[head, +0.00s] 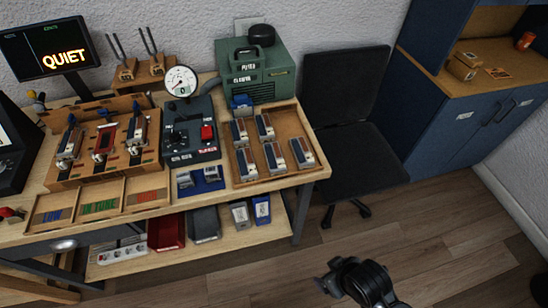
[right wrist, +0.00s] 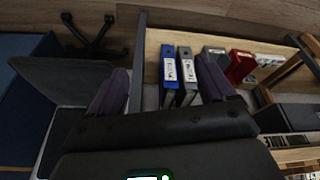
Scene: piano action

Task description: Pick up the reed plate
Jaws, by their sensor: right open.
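Several small blocks with metallic, blue and reddish-brown faces, likely the reed plates (head: 274,158), stand in a wooden tray (head: 284,182) at the bench's right end. Similar pieces (head: 137,134) sit in a wooden fixture (head: 85,180) at the left. I cannot tell which one is the task's reed plate. My right gripper (head: 324,285) is over the floor at the bottom of the head view, clear of the bench and tray. In the right wrist view it (right wrist: 160,85) is open, its two purple-grey fingers apart with nothing held. My left gripper is not in view.
A gauge tester (head: 192,135) and a green machine (head: 258,68) stand on the bench. A blue holder (head: 200,181) lies by its front edge. A black chair (head: 355,150) stands right of the bench. The floor in front is open.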

